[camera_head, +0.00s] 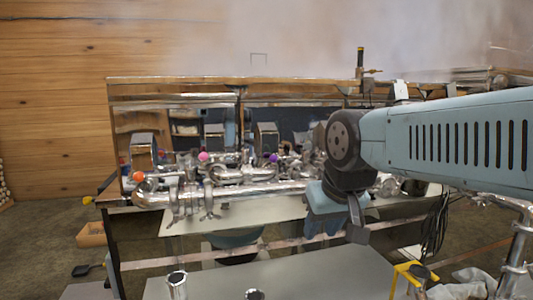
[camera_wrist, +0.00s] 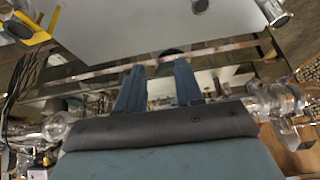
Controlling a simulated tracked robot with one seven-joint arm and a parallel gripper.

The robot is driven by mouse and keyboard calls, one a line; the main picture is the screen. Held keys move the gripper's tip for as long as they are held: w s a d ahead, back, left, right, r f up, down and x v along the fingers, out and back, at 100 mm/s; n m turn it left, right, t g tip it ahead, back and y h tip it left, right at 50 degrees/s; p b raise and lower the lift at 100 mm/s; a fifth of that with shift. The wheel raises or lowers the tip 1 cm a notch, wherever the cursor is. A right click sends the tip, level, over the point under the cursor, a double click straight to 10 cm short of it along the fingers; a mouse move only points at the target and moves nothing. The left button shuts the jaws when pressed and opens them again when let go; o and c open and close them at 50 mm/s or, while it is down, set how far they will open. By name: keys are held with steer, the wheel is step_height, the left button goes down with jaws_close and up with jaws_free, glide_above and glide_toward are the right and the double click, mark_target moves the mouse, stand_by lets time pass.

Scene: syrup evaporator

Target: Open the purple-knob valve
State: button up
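The purple knob (camera_head: 273,158) is a small ball among the shiny metal pipes on the evaporator, near the middle of the head view. It lies up and left of my gripper (camera_head: 322,228), which hangs low in front of the evaporator, with its fingers pointing down. In the wrist view my gripper (camera_wrist: 160,66) shows two blue fingers spread apart with nothing between them. It is not touching the purple knob. I cannot make out the purple knob in the wrist view, and the valve's handle position is too small to tell.
A pink knob (camera_head: 203,156) and an orange-red knob (camera_head: 138,176) sit on the pipes to the left. Metal pipes (camera_head: 245,190) run along the evaporator's front. A pale table (camera_head: 270,278) stands below, with metal cups on it. A yellow stand (camera_head: 410,275) is at lower right.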

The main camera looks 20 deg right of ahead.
steer(key=w+r+m+g, duration=0.2)
steer(key=w+r+m, duration=0.7)
steer(key=w, duration=0.4)
steer(key=w+r+m+g, duration=0.1)
steer(key=w+r+m, duration=0.5)
steer(key=w+r, duration=0.65)
steer(key=x, duration=1.4)
steer(key=shift+s+a, duration=0.25)
steer(key=shift+a, duration=0.1)
jaws_close()
